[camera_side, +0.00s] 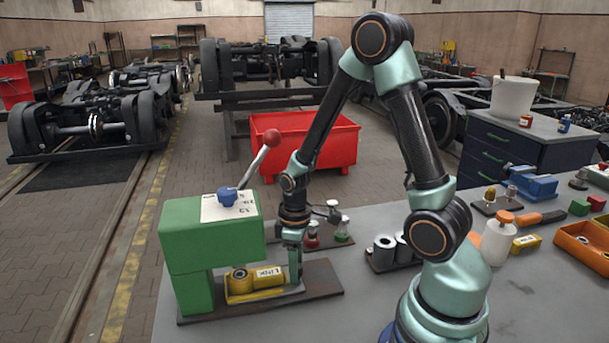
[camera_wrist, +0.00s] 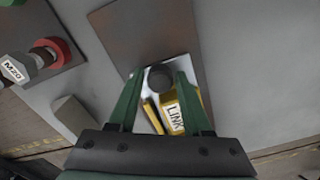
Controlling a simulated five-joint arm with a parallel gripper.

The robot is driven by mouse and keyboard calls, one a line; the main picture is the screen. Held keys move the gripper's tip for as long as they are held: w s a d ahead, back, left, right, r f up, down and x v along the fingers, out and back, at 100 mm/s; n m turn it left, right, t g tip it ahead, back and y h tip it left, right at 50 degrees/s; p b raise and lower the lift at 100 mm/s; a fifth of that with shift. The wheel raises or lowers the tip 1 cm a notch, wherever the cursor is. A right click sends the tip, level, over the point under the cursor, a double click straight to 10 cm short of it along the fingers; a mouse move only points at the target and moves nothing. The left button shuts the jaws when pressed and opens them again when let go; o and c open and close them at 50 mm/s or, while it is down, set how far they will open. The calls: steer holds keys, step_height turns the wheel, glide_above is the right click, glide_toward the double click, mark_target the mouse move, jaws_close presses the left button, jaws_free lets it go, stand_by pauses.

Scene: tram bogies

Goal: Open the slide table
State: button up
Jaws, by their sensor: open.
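The slide table is a yellow tray (camera_side: 240,297) low in the green press (camera_side: 212,238), on a brown base plate (camera_side: 322,280). It carries a yellow block marked LINK (camera_side: 266,277) and a round ring-like part (camera_side: 239,275). My gripper (camera_side: 295,281) points down at the tray's right end. In the wrist view my gripper (camera_wrist: 158,74) is open, its green fingers on either side of a dark round knob (camera_wrist: 160,78) at the tray's end. Contact with the knob cannot be told. The LINK block (camera_wrist: 174,117) lies between the fingers, nearer the palm.
A lever with a red ball (camera_side: 271,138) and a blue knob (camera_side: 227,196) stand on the press. The grey bench (camera_side: 340,316) in front is clear.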

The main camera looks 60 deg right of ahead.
jaws_close()
stand_by(1.4)
